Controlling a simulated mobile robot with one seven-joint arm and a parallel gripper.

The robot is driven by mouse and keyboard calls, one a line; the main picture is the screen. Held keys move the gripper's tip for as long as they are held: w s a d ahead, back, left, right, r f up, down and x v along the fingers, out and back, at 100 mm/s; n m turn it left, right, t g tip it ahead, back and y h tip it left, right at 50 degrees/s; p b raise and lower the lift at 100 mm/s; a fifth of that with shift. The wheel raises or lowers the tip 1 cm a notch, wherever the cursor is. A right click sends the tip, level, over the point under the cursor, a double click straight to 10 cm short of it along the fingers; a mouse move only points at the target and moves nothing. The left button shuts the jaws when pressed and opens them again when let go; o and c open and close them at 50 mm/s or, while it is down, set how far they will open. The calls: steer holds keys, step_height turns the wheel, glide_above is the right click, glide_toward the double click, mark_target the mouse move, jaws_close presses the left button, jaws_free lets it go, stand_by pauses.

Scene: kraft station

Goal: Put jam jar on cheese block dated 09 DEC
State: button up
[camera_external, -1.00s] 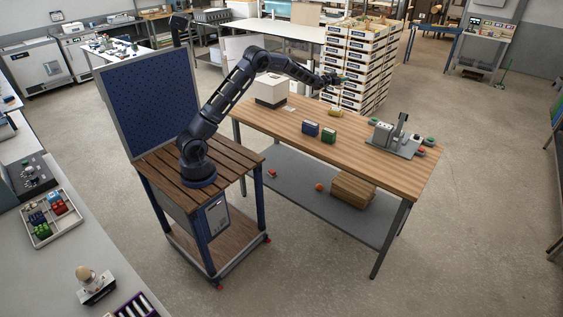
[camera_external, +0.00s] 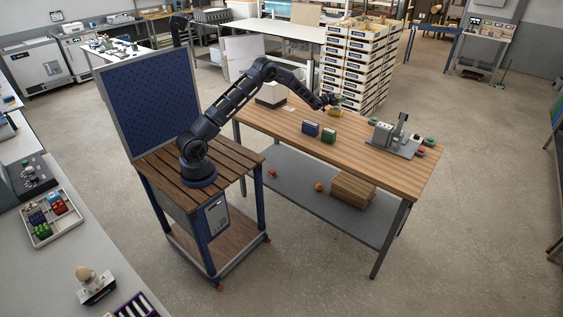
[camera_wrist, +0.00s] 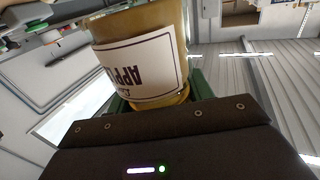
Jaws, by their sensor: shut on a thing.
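The jar (camera_wrist: 150,55), amber with a white label reading "APP…" upside down, fills the upper middle of the wrist view. My gripper (camera_external: 336,99) is shut on it, and green finger parts show beside the jar. In the external view the gripper hangs above the far edge of the wooden table (camera_external: 385,165). A small yellowish thing (camera_external: 335,112) lies just below it; I cannot tell whether it is a cheese block. A blue block (camera_external: 310,129) and a green block (camera_external: 328,136) stand side by side nearer the table's middle. No date is readable.
A grey device (camera_external: 392,138) with several small red and green items stands at the right. Stacked crates (camera_external: 358,65) rise behind the table. The front of the tabletop is clear.

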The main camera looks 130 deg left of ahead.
steer(key=shift+f, duration=0.45)
steer(key=shift+f, duration=0.1)
steer(key=o, duration=1.3)
steer(key=shift+f, duration=0.1)
steer(key=shift+o, duration=0.2)
steer(key=shift+d+r, duration=0.15)
steer(key=shift+r, duration=0.05)
steer(key=v, duration=1.1)
steer(key=shift+s+d, duration=0.2)
steer(key=shift+d, duration=0.1)
